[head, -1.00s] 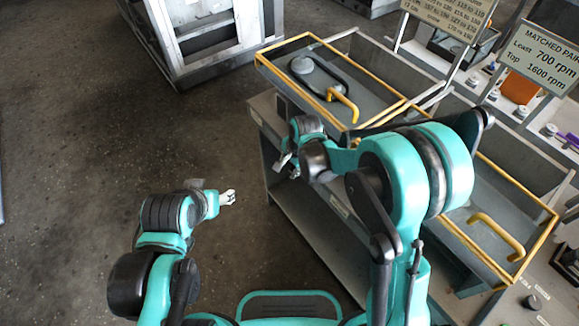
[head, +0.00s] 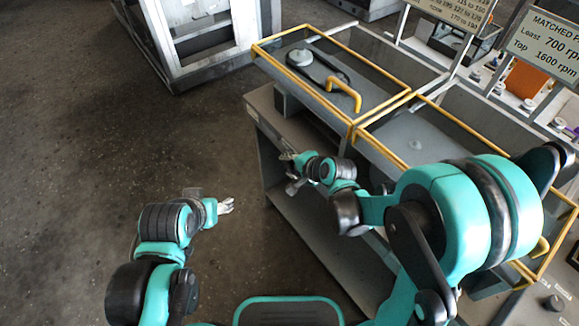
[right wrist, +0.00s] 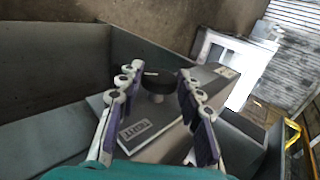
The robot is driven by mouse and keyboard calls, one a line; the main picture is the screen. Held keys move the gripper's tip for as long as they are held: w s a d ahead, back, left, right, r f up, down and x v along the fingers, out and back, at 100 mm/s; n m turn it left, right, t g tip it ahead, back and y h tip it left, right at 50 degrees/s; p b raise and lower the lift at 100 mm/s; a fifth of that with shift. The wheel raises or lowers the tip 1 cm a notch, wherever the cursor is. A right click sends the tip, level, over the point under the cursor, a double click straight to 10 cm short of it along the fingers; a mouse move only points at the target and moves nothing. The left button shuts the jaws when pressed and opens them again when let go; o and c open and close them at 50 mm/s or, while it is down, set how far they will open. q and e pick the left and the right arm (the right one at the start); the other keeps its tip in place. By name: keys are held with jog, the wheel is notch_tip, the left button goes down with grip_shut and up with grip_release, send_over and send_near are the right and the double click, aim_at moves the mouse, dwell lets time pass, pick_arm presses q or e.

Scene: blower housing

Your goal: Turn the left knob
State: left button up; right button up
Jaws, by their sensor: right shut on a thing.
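In the right wrist view a dark round knob (right wrist: 158,82) stands on a short light stem above a grey surface, beside a plate lettered like "TIGHT" (right wrist: 140,131). My right gripper (right wrist: 156,76) has its pale, purple-padded fingers on either side of this knob and is shut on it. In the head view my right gripper (head: 289,171) is at the left front edge of the grey bench (head: 262,112); the knob cannot be made out there. My left gripper (head: 226,206) hangs over open floor, away from the bench, too small to read its fingers.
Yellow-edged trays (head: 352,126) with a yellow handle (head: 345,93) top the bench. A dark part with a round cap (head: 300,57) lies in the far one. A sign (head: 543,50) stands at the right. The floor left of the bench is clear.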

dwell(0.3)
jog(key=o, duration=1.2)
jog(key=shift+c, duration=0.2)
jog(key=v, duration=1.2)
